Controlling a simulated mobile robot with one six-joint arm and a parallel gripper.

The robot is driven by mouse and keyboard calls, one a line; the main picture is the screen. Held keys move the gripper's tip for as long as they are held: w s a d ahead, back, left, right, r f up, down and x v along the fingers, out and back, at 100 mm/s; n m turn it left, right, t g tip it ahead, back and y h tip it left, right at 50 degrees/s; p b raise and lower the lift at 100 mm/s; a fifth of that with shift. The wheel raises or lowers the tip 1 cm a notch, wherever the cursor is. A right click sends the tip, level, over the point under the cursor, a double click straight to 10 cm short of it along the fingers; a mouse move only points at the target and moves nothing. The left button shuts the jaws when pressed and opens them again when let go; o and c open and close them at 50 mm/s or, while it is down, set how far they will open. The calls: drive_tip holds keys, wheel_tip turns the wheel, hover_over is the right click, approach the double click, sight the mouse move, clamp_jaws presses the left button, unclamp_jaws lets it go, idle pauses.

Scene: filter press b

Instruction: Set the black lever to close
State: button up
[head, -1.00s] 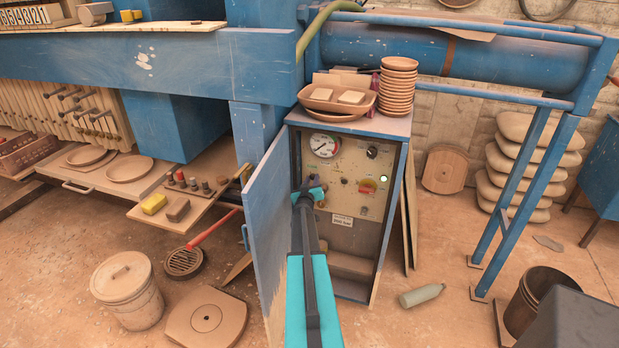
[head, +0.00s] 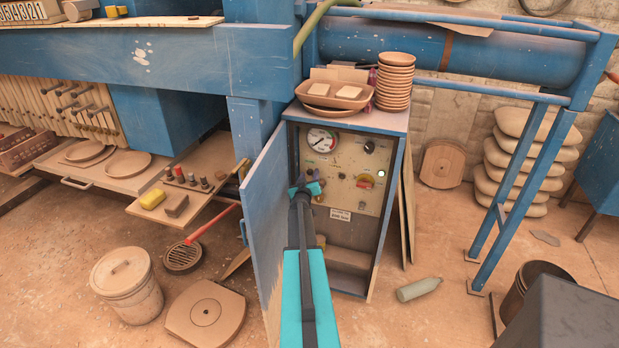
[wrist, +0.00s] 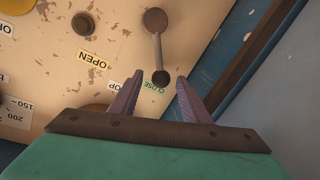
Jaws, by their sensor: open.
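The black lever (wrist: 158,48) shows in the wrist view on the cream panel, with a round pivot and a rounded free end. Its free end lies between the tips of my gripper (wrist: 160,78), close to the green CLOSE label (wrist: 154,87). The yellow OPEN label (wrist: 95,62) is to the left. My gripper is open, with one finger on each side of the lever end; I cannot tell whether either finger touches it. In the head view my gripper (head: 311,187) is at the left part of the control panel (head: 345,185), and the lever cannot be made out there.
The blue cabinet door (head: 266,200) stands open just left of my arm. A gauge (head: 322,140), a black knob (head: 369,146) and a red-and-yellow switch (head: 365,181) are on the panel. Bowls (head: 396,80) and a tray (head: 335,97) sit on the cabinet.

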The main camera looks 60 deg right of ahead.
drive_tip(key=shift+a, duration=0.1)
drive_tip(key=b+v, duration=0.3)
drive_tip(key=v, duration=1)
drive_tip(key=shift+s+a, duration=0.15)
drive_tip(key=shift+a, duration=0.15)
idle(0.4)
idle(0.6)
